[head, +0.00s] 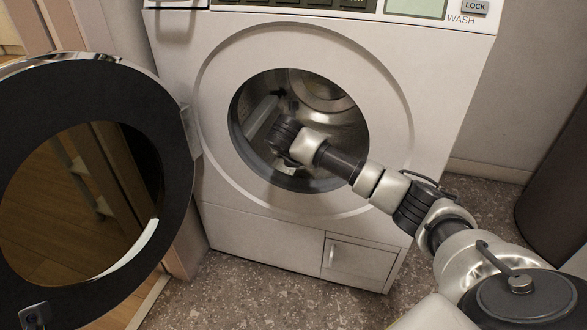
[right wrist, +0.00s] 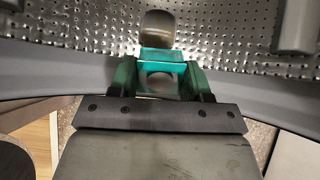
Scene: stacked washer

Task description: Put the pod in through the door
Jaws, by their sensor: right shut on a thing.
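The washer (head: 270,225) stands in front of me with its round door (head: 178,130) swung wide open to the left. My right arm reaches through the round opening, and its wrist is inside the drum (head: 325,90). In the right wrist view my right gripper (right wrist: 160,76) is shut on the teal pod (right wrist: 163,55), which sits between the fingertips. Perforated drum metal shows behind the pod. In the head view the pod cannot be made out clearly. My left gripper is out of view.
The grey opening rim (right wrist: 55,72) runs close behind the fingers in the right wrist view. A small closed hatch (head: 358,262) is at the washer's lower right. The speckled floor (head: 265,290) in front is clear. A dark rounded object (head: 555,180) stands at the far right.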

